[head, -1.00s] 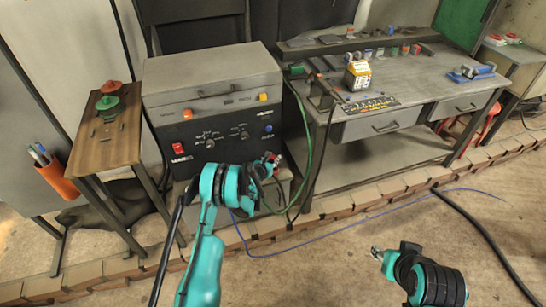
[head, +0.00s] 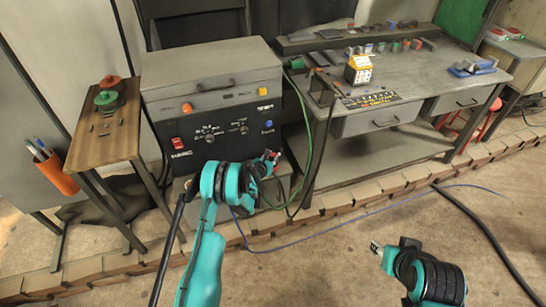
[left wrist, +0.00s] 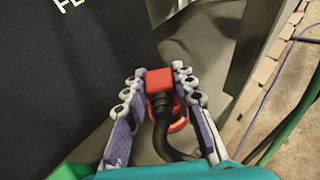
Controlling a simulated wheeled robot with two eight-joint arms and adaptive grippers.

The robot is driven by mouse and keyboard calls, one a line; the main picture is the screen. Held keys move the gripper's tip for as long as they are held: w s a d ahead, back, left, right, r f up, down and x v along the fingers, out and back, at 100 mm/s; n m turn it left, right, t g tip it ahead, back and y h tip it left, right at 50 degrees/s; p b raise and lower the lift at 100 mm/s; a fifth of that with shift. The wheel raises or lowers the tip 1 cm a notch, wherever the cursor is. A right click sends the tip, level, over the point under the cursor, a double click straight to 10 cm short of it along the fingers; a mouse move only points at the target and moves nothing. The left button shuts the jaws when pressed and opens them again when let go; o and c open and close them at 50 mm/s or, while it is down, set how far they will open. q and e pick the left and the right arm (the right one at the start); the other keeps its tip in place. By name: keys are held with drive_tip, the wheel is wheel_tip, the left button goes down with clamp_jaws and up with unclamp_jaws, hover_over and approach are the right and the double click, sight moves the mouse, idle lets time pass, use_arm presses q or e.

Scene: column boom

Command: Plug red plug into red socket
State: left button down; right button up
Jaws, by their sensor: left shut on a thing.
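My left gripper (head: 270,160) is low in front of the right part of the black machine's front. In the left wrist view its fingers (left wrist: 162,78) are shut on the sides of a red plug (left wrist: 159,82). A black cable (left wrist: 161,135) bends down from the plug between the fingers. The plug is small and partly hidden in the head view. I cannot make out a red socket for certain in either view. My right gripper (head: 377,247) is at the lower right over the floor, and its finger opening is too small to tell.
The black machine (head: 190,165) with a grey top has knobs and a red switch (head: 177,143). A workbench (head: 440,85) with tools stands right of it, and a wooden stand (head: 105,150) left. A low brick edging (head: 330,195) crosses the floor. A green cable hangs beside the machine.

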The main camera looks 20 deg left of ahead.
use_arm(q)
drive_tip(key=shift+f, duration=0.6)
idle(0.6)
drive_tip(key=c, duration=1.5)
unclamp_jaws()
drive_tip(key=shift+c, duration=0.2)
